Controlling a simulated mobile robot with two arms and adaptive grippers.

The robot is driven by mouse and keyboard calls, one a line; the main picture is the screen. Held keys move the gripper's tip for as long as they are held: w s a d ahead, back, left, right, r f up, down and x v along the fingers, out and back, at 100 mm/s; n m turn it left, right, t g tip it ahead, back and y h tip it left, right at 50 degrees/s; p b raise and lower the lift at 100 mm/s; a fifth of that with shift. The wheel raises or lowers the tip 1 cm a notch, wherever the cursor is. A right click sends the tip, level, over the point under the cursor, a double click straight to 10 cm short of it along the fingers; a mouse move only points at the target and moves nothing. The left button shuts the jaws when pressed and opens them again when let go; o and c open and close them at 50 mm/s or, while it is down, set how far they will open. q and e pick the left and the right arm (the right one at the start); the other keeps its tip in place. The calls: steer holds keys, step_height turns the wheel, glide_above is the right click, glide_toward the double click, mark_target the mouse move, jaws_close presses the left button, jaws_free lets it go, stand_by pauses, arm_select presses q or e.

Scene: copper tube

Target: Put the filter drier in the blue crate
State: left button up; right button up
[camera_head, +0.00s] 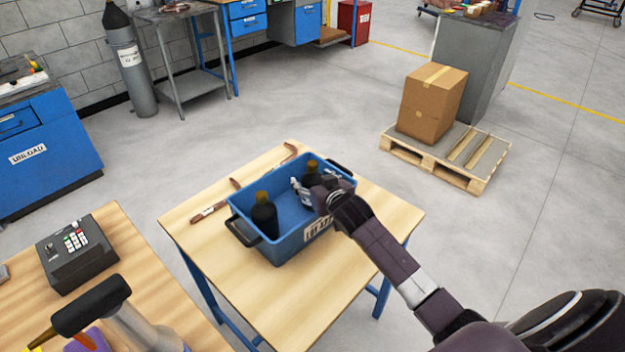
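The blue crate (290,236) stands on a wooden table with blue legs. Two dark cylinders with brass-coloured tops are in it: one at its left end (264,216), one towards its far right side (311,168). They look like filter driers, but I cannot be sure. My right gripper (299,191) reaches in over the crate's right part, close beside the far cylinder. Its fingers are small and partly hidden by its own body, so I cannot tell whether it is open or touching the cylinder.
Copper tube pieces (209,213) lie on the table behind the crate. A pallet (447,168) with a cardboard box (432,103) stands at the right on open floor.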

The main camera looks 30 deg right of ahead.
steer(key=shift+r, duration=0.1)
steer(key=v, duration=1.2)
stand_by(0.4)
